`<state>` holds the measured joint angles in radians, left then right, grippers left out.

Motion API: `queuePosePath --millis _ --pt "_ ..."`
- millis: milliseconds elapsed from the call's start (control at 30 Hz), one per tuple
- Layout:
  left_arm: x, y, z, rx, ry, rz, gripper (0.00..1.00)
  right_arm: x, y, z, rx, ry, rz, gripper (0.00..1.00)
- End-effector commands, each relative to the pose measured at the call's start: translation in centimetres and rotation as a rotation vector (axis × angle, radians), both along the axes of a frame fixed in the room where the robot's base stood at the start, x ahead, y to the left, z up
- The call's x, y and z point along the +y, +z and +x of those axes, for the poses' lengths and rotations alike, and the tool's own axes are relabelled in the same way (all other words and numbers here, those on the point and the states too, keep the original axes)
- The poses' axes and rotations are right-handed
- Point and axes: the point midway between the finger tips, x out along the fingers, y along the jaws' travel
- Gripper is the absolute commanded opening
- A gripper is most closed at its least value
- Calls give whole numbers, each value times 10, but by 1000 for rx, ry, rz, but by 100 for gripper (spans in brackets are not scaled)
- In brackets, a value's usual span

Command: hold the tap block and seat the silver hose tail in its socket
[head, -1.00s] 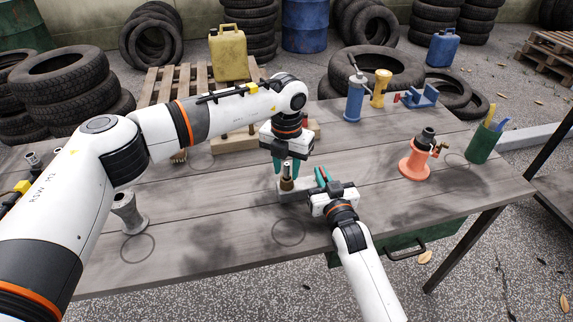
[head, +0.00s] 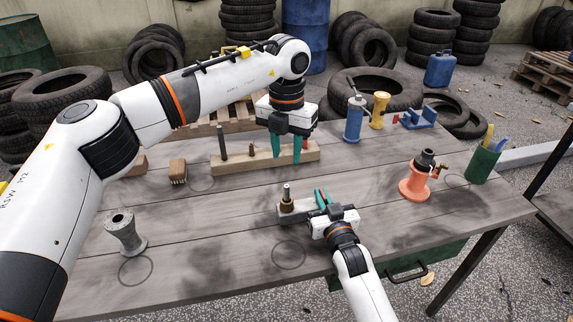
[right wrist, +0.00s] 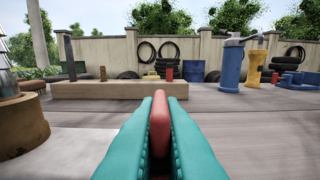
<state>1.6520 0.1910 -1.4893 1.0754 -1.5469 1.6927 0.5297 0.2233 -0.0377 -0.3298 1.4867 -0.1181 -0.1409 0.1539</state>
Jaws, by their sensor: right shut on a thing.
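The grey tap block (head: 299,213) sits on the table with a brass socket (head: 287,205) at its left end. The silver hose tail (head: 287,191) stands upright in that socket; how deep it sits I cannot tell. In the right wrist view the brass socket (right wrist: 22,125) and a bit of the ribbed hose tail (right wrist: 4,58) show at the left edge. My right gripper (head: 321,198) is shut on a red part (right wrist: 160,120) at the block's right end. My left gripper (head: 286,150) is open, fingers apart, by the wooden rack, with nothing seen between them.
The wooden rack (head: 240,163) holds a dark post and a small brass piece. A brush (head: 178,172) and a grey flanged spool (head: 125,234) are at left. An orange stand (head: 413,185) and a green cup (head: 481,165) are at right. The table's front middle is clear.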

Motion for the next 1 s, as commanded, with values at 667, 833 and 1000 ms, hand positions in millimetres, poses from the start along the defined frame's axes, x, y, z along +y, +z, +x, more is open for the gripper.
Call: queuePosePath --millis 667,833,1000 --pt "0 8 0 1 -1 0 36 0 0 0 1 0 0 33" --pt "0 8 0 1 -1 0 36 0 0 0 0 0 0 33" --pt "0 8 0 1 -1 0 36 -2 -1 -5 1 0 0 33"
